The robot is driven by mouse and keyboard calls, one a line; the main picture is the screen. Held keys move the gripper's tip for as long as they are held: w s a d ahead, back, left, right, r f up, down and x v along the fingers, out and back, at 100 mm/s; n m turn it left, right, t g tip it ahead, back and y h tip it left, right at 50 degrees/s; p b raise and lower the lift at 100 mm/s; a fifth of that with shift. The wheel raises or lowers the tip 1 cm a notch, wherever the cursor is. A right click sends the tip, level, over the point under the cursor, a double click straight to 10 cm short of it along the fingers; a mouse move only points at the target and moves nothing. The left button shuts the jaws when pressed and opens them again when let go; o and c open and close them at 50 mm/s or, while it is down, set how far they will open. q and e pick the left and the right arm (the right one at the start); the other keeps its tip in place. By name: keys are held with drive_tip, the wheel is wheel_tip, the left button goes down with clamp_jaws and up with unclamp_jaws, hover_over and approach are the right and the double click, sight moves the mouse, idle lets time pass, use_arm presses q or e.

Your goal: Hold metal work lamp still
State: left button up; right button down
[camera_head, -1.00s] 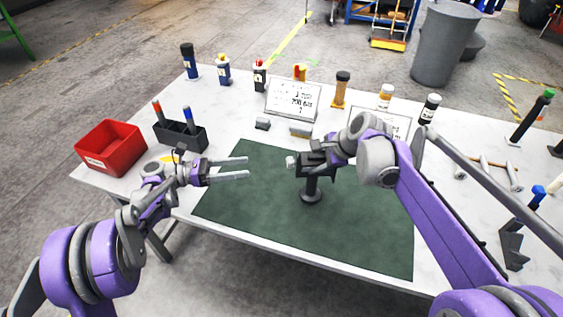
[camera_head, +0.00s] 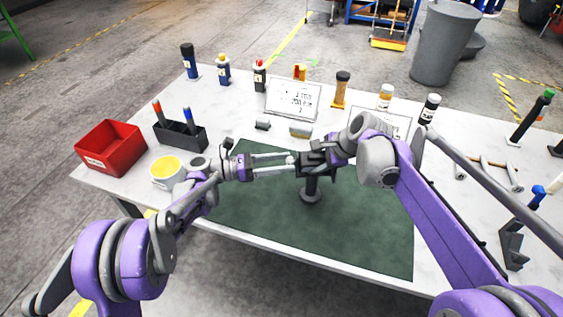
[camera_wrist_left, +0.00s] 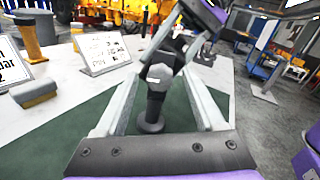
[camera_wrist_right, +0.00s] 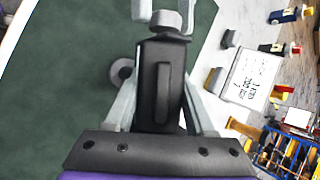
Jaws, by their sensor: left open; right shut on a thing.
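The metal work lamp (camera_head: 311,188) stands upright on the dark green mat (camera_head: 270,225), with a round base and a dark head. My right gripper (camera_head: 318,162) is shut on the lamp's dark head, which fills the space between its fingers in the right wrist view (camera_wrist_right: 160,85). My left gripper (camera_head: 288,163) is open, its fingers pointing right at the lamp. In the left wrist view the lamp's grey round end (camera_wrist_left: 160,75) shows between the spread fingers. I cannot tell whether they touch it.
A red bin (camera_head: 110,147), a black holder with markers (camera_head: 180,136) and a yellow-topped tub (camera_head: 167,172) stand at the left. Bottles and a white sign (camera_head: 293,100) line the back. A clamp-like tool (camera_head: 513,243) is at the right. The mat's front is clear.

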use_arm(q)
clamp_jaws()
idle(0.5)
drive_tip(key=shift+s+f+m+g+h, duration=0.1)
drive_tip(key=shift+m+g+h, duration=0.2)
drive_tip(key=shift+m, duration=3.75)
drive_tip(key=shift+f+m+g+h, duration=0.1)
drive_tip(key=shift+m+g+h, duration=0.15)
drive_tip(key=shift+m, duration=3.8)
